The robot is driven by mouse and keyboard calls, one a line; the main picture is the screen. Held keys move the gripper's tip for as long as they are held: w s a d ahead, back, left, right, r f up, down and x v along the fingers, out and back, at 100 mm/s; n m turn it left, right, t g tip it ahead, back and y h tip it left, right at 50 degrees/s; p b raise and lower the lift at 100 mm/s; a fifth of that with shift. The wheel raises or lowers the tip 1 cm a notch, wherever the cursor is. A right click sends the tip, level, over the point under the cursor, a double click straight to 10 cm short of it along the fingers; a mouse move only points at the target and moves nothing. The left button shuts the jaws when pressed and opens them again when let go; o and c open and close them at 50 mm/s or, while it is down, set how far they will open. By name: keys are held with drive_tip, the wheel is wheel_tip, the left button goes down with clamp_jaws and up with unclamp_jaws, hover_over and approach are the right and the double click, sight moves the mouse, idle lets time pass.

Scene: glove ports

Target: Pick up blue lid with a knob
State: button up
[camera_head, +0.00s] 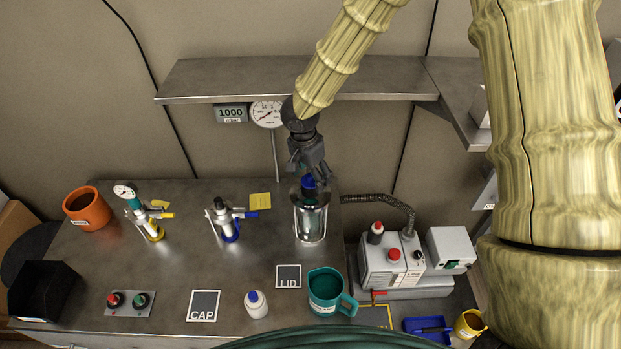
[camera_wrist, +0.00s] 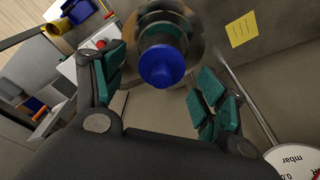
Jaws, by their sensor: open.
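The blue lid with a knob (camera_head: 309,183) sits on top of a clear glass vessel (camera_head: 311,220) at the back of the bench. In the wrist view the round blue knob (camera_wrist: 163,66) shows between the fingers, seen from above. My gripper (camera_head: 312,172) is open and points down just above the lid. In the wrist view its teal finger pads (camera_wrist: 160,85) stand on either side of the knob, with space on both sides. I cannot tell how far down the fingers reach beside the knob.
A shelf (camera_head: 290,78) and a round gauge (camera_head: 267,114) are behind my gripper. A valve with a blue handle (camera_head: 230,220) stands left of the vessel. A ribbed hose (camera_head: 390,203) runs to a pump (camera_head: 392,260) on the right. A LID square (camera_head: 288,276) and teal jug (camera_head: 325,290) are in front.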

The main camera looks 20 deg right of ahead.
drive_tip(key=shift+s+f, duration=0.1)
drive_tip(key=shift+w+f, duration=0.2)
drive_tip(key=shift+f, duration=0.05)
drive_tip(key=shift+s, duration=0.1)
drive_tip(key=c, duration=0.9)
drive_tip(key=shift+o, duration=0.2)
drive_tip(key=shift+r, duration=0.2)
